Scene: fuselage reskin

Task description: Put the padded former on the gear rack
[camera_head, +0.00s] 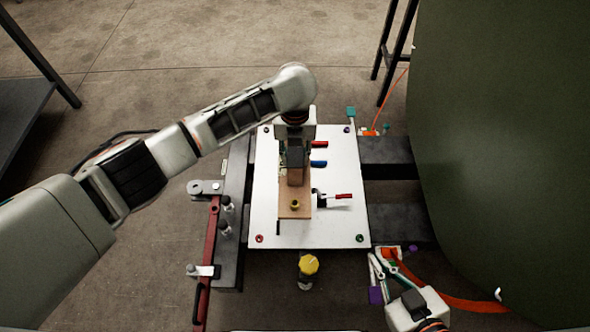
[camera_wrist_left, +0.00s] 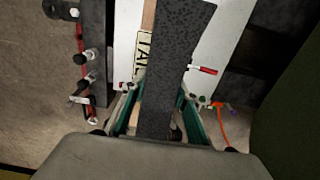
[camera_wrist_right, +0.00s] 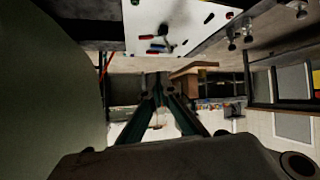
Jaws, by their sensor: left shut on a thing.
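A dark grey, speckled bar (camera_wrist_left: 172,60), which looks like the padded former, sits between the fingers of my left gripper (camera_wrist_left: 158,100) in the left wrist view. The gripper is shut on it. In the head view my left gripper (camera_head: 296,148) points down over the white panel and partly hides the bar and a tan wooden piece (camera_head: 295,202) below. My right gripper (camera_head: 388,262) is low at the right of the panel, apart from it, and holds nothing I can make out. I cannot pick out the gear rack with certainty.
The white panel (camera_head: 345,215) carries a red-handled clamp (camera_head: 342,196) and blue and red handles. A dark fixture with a red bar (camera_head: 209,250) runs along its left. A yellow-topped item (camera_head: 308,265) stands in front. A large green curved skin (camera_head: 500,150) fills the right side.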

